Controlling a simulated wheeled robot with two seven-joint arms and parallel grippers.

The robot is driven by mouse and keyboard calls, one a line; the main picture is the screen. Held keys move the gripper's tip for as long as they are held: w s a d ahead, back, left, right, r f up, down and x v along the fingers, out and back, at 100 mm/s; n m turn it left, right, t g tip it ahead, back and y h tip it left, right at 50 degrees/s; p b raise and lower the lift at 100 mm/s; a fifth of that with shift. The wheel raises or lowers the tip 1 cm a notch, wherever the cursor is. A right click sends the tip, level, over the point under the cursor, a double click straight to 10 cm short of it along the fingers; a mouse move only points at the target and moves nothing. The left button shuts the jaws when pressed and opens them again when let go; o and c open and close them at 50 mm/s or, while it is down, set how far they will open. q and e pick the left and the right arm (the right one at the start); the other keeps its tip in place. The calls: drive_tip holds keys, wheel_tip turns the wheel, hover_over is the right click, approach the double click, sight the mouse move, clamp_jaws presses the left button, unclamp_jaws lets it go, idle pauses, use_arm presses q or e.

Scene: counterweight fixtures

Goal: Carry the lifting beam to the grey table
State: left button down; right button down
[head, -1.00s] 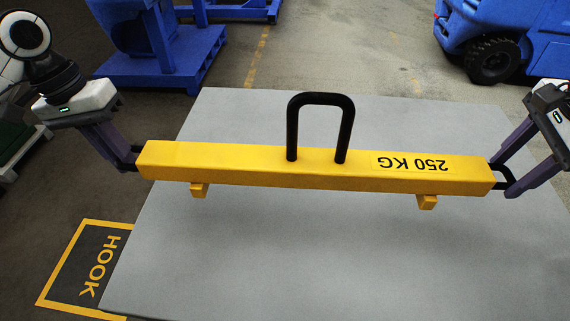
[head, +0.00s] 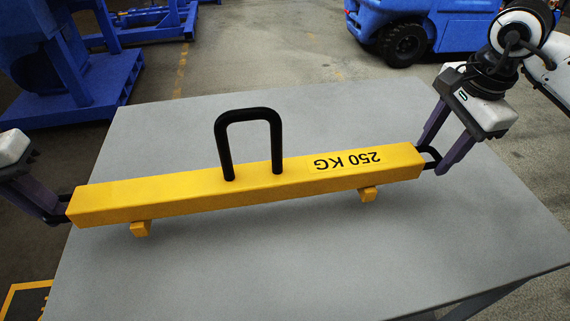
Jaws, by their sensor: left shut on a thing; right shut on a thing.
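The yellow lifting beam (head: 190,197) with "250 KG" on it and a black loop handle (head: 249,143) on top spans the head view. It is over the grey table (head: 300,270), its left end near the table's left edge. Its two small feet look close to the tabletop; I cannot tell whether they touch it. My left gripper (head: 62,208) is shut on the black end handle at the beam's left end. My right gripper (head: 434,160) is shut on the black end handle at the right end.
Blue machinery (head: 70,70) stands on the floor behind at the left. A blue forklift (head: 430,25) is behind at the right. The tabletop around the beam is clear.

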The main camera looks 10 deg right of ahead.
use_arm(q)
drive_tip(key=shift+w, duration=0.1)
